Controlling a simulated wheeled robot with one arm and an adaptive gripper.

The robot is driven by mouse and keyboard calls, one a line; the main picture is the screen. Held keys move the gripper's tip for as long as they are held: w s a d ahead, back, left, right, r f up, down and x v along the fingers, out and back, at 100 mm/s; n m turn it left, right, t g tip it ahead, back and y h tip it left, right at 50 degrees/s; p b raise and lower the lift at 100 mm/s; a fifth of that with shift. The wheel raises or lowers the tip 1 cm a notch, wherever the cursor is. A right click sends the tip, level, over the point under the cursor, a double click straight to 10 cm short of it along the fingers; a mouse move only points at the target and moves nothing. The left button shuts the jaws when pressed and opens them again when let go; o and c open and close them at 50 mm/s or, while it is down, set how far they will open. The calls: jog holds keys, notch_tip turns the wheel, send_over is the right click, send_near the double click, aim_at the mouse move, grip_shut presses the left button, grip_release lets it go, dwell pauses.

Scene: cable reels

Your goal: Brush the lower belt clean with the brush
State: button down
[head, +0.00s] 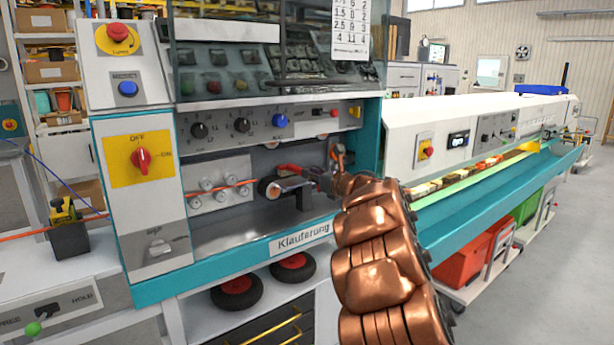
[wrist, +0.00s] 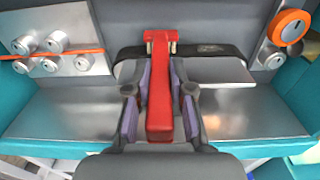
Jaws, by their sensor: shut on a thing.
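My gripper (wrist: 160,105) is shut on the red brush (wrist: 160,88), with one finger on each side of its handle. The brush's head points away from me, at the dark belt (wrist: 215,52) inside the machine's recess. Small tan bits, likely bristles, show at the head's sides. The head overlaps the belt in the wrist view; I cannot tell whether it touches. In the head view, the red brush (head: 289,168) shows near a dark roller (head: 268,187), and my copper arm hides part of the recess. I cannot separate an upper from a lower belt.
An orange cable (head: 237,186) runs through small rollers at the recess's left. The metal floor (wrist: 75,112) of the recess is bare below the brush. Teal walls (wrist: 300,95) bound its sides. A round orange-rimmed knob (wrist: 288,27) is at right.

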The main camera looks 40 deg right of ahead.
jog(key=d+p, duration=0.2)
jog(key=d, duration=0.7)
jog(key=shift+s+d, duration=0.2)
jog(key=shift+d, duration=0.15)
dwell(0.6)
jog(key=shift+f, duration=0.1)
jog(key=shift+p, duration=0.3)
notch_tip(320, 180, up, 3)
jog(key=shift+f+p, duration=0.15)
jog(key=shift+p, duration=0.4)
